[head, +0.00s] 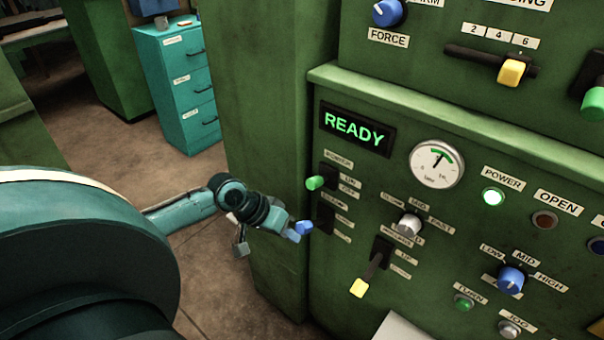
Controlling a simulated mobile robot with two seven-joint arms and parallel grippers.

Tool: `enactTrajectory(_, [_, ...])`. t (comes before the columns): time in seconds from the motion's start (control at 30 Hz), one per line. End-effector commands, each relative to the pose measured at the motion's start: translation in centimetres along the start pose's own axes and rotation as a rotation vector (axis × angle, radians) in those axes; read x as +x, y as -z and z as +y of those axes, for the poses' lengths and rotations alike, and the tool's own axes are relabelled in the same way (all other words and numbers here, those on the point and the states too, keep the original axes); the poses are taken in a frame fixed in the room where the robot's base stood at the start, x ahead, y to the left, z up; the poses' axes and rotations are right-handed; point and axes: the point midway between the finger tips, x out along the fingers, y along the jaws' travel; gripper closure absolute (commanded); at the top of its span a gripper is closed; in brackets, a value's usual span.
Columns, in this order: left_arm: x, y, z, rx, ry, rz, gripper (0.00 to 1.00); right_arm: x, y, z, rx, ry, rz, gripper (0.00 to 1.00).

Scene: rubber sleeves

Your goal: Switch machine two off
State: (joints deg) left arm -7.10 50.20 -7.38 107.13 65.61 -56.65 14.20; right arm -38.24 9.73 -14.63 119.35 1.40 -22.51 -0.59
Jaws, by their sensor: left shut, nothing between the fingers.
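The green machine panel (386,310) has a lit READY display (354,130). Under the display, a switch with a green-tipped lever (315,183) stands on a dark plate with small labels, too small to read surely. Below it a second dark switch plate (326,217) has a blue tip (304,227) in front of it, seemingly its lever. My left gripper (293,236) is shut and empty, at or just beside that blue tip. I cannot tell whether they touch. My right gripper is out of view.
A yellow-tipped lever (358,288), a white selector knob (410,224), a gauge (437,164) and a blue knob (510,279) are close by on the panel. A teal drawer cabinet (180,85) stands behind. Open floor lies left of the machine.

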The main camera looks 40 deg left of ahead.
Motion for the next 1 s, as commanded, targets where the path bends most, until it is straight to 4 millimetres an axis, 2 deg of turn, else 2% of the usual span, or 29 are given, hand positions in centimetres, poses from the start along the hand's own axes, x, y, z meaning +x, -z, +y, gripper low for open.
enactTrajectory(0.03, [-2.1,2.4,-1.1,-0.035,0.001,-0.009,1.0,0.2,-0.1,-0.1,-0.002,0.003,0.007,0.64])
enactTrajectory(0.17, [-8.6,8.1,-2.1,-0.169,-0.043,-0.011,1.0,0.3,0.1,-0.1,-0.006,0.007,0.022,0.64])
enactTrajectory(0.2, [-10.7,9.7,-2.1,-0.207,-0.06,-0.007,1.0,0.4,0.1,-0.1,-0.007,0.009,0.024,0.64])
enactTrajectory(0.3, [-15.4,12.6,-1.6,-0.283,-0.103,0.006,1.0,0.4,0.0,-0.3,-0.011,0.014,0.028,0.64])
enactTrajectory(0.4, [-18.6,14.2,-0.9,-0.329,-0.138,0.016,1.0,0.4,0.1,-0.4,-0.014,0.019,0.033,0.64])
enactTrajectory(0.5, [-20.3,15.0,-0.5,-0.353,-0.16,0.021,1.0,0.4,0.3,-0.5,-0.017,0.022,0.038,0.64])
enactTrajectory(0.6, [-20.7,15.2,-0.3,-0.36,-0.168,0.022,1.0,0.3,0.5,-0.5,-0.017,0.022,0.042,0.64])
enactTrajectory(0.87, [-20.6,15.2,-0.3,-0.359,-0.169,0.022,1.0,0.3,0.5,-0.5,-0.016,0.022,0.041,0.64])
enactTrajectory(1.0, [-19.8,15.3,-0.1,-0.359,-0.17,0.022,1.0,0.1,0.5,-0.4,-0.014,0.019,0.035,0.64])
